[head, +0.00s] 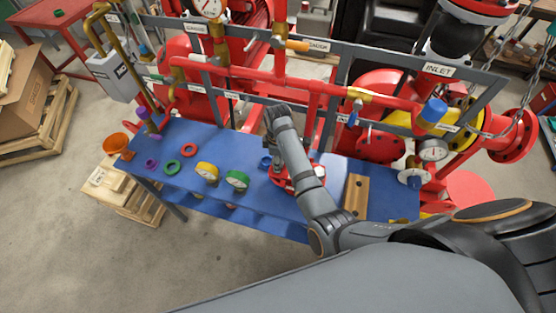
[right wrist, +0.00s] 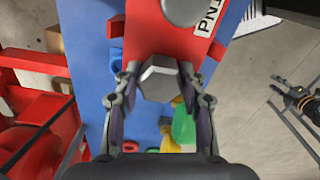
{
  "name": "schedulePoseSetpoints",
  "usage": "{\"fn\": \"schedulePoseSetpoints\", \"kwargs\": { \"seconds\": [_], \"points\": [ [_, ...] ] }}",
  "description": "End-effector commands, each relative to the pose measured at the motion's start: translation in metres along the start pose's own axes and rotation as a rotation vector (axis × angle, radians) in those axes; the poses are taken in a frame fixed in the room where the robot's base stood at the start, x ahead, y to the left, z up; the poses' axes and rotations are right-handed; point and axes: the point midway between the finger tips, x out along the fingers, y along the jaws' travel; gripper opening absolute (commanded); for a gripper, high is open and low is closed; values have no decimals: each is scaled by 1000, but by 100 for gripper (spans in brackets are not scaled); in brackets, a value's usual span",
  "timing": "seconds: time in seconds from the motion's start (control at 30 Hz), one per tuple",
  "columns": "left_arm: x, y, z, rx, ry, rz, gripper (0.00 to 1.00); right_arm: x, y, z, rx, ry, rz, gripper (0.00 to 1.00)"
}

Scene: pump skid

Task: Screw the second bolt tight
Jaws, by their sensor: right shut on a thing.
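A grey hex bolt head (right wrist: 158,82) sits at the end of a red part (right wrist: 145,40) with a white "PN1" label (right wrist: 210,20) in the right wrist view. My right gripper (right wrist: 158,90) has one finger on each side of the bolt head and is shut on it. How deep the bolt sits in the red part is hidden. A second rounded grey piece (right wrist: 182,8) is at the top edge. In the head view the red part (head: 282,182) shows on the blue table (head: 235,203), partly behind my right forearm, which hides that gripper. My left gripper is not clearly visible.
A wooden block (head: 356,196) lies to the right. Red piping (head: 285,78) rises behind.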

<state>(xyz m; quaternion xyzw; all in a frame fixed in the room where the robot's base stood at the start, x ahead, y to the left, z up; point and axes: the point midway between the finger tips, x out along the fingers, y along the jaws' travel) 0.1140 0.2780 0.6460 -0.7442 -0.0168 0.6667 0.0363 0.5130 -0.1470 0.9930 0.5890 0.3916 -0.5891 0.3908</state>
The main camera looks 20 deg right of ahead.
Motion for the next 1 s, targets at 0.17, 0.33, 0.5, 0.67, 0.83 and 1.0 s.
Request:
{"fn": "schedulePoseSetpoints", "kwargs": {
  "seconds": [0.17,0.33,0.5,0.67,0.83,1.0],
  "points": [
    [0,0,-9,-1,13,0,40,1,0,0,0,-1,-1,34],
    [0,0,5,0,-8,0,40,0,0,0,0,-1,-1,11],
    [0,0,13,0,-20,1,40,0,0,0,89,-1,-1,8],
    [0,0,12,0,-19,1,40,0,0,0,418,-1,0,8],
    [0,0,9,0,-15,1,40,0,0,0,776,-1,0,8],
    [0,0,6,0,-10,1,40,0,0,0,1120,-1,0,8]
  ]
}}
